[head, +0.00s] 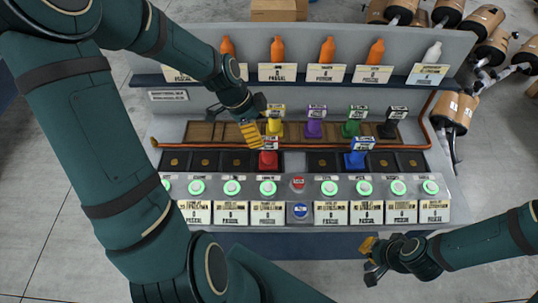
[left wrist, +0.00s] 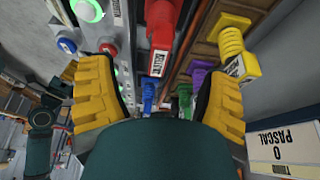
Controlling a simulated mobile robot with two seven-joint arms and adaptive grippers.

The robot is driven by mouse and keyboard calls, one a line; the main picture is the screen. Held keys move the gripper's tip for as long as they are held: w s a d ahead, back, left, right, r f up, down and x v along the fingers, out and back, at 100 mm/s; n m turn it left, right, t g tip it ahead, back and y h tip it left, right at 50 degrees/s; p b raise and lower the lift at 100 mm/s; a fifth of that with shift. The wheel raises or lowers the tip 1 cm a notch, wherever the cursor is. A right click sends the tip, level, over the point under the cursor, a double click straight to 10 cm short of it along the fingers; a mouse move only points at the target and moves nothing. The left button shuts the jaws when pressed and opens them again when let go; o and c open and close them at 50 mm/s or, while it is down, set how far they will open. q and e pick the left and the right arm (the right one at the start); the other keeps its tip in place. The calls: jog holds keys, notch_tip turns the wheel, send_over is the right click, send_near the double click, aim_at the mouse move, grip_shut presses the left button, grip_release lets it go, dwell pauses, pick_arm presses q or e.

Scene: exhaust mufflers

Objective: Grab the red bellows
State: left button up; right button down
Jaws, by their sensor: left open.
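The red bellows (head: 268,160) stands in the front row of the console, left of centre, with a label on its top. In the left wrist view the red bellows (left wrist: 162,25) is upper middle, beyond and between my two spread yellow fingers. My left gripper (head: 252,128) is open and empty, just above and behind the red bellows, close to the yellow bellows (head: 275,126). My right gripper (head: 370,260) is at the console's front right, away from the bellows; its opening is unclear.
Purple (head: 315,128), green (head: 351,128) and black (head: 388,130) bellows stand in the back row. A blue bellows (head: 355,160) stands in the front row. Orange bottles (head: 277,50) line the shelf behind. Lit green buttons (head: 232,187) run along the front. Mufflers (head: 455,110) hang at right.

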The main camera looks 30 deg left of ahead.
aim_at(271, 145)
pick_arm(q)
jog(key=shift+d+b+x, duration=0.1)
jog(key=shift+b+x, duration=0.15)
jog(key=shift+x, duration=1.7)
jog(key=shift+d+b+x, duration=0.15)
jog(key=shift+b+x, duration=0.05)
jog(key=shift+x, duration=1.75)
jog(key=shift+w+r, duration=0.1)
jog(key=shift+r, duration=0.05)
grip_shut()
